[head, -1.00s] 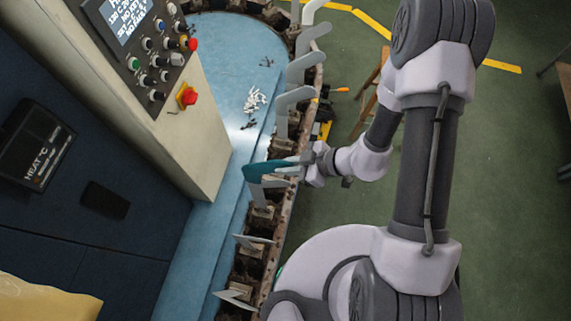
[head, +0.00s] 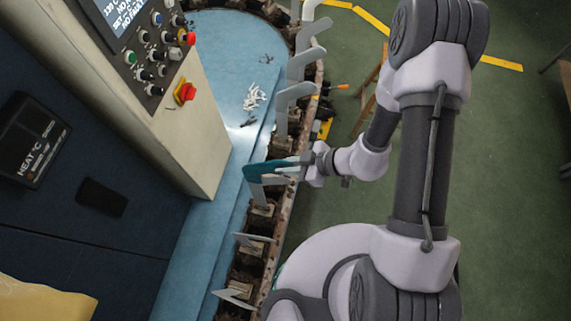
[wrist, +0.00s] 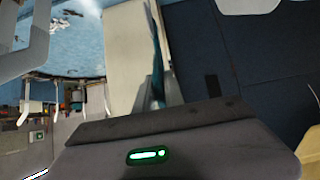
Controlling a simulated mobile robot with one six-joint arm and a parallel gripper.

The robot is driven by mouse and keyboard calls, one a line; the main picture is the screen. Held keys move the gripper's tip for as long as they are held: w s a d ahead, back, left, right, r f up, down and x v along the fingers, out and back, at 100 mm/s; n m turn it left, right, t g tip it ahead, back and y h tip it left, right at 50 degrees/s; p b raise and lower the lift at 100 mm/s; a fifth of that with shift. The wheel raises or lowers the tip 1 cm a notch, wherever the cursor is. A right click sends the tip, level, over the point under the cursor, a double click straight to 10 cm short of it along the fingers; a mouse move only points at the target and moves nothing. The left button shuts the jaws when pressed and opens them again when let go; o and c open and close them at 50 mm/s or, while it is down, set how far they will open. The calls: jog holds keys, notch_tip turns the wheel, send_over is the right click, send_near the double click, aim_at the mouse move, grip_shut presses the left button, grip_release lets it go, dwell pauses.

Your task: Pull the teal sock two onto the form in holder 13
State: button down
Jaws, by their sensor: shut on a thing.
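The teal sock (head: 262,168) hangs over the top end of a grey metal form (head: 256,190) that stands up from a holder on the rail. My gripper (head: 307,161) is shut on the sock's right end, at the right of the form. In the wrist view the sock (wrist: 157,70) shows edge-on as a thin teal strip beyond my gripper. How far the sock reaches down the form is hard to tell, and holder numbers are not readable.
More bare grey forms (head: 296,92) line the curved rail (head: 279,215) on both sides. A control panel (head: 150,95) with red buttons stands at the left. White pieces (head: 254,97) lie on the blue table (head: 225,60).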

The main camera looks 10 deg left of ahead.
aim_at(286, 181)
jog(key=shift+f+b, duration=3.85)
jog(key=shift+f, duration=1.85)
jog(key=c, duration=1.3)
grip_release()
jog(key=shift+c, duration=0.2)
jog(key=shift+d, duration=0.1)
jog(key=p+v, duration=0.1)
jog(key=v, duration=1.6)
jog(key=shift+r+p, duration=0.15)
jog(key=shift+p, duration=0.2)
